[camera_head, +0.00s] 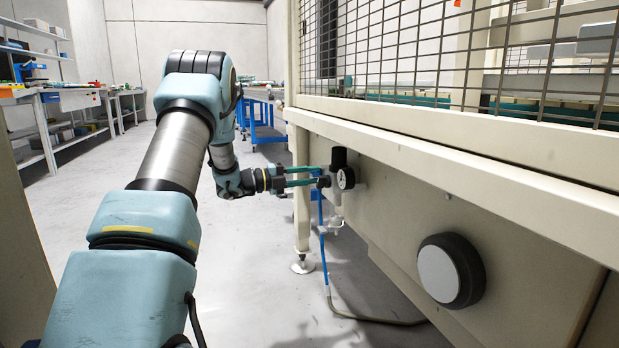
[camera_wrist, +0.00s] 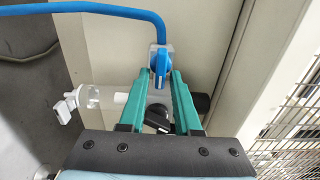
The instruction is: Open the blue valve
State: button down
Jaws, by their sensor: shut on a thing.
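The blue valve (camera_wrist: 161,62) has a small blue handle on a pale fitting, with a blue hose running from it, in the wrist view. My gripper (camera_wrist: 162,76) has its two green fingers on either side of the handle and is shut on it. In the head view my gripper (camera_head: 317,176) reaches right to the air unit on the machine's side. The blue valve is mostly hidden there behind the fingers and fittings.
A pressure gauge (camera_head: 346,178) and black knob (camera_head: 339,158) sit beside the fingers. A clear filter bowl (camera_wrist: 90,97) is left in the wrist view. The blue hose (camera_head: 322,240) hangs below. The machine's beige panel (camera_head: 400,195) and mesh guard (camera_head: 430,50) stand close right. The floor left is clear.

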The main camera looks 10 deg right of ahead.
jog(key=shift+a+f, duration=0.1)
jog(key=c, duration=0.9)
grip_release()
jog(key=a+p, duration=0.1)
jog(key=a, duration=0.2)
jog(key=s+a+p, duration=0.1)
jog(key=a, duration=0.3)
jog(key=a+p, duration=0.1)
jog(key=a, duration=0.2)
jog(key=shift+s+a, duration=0.15)
jog(key=shift+a, duration=0.2)
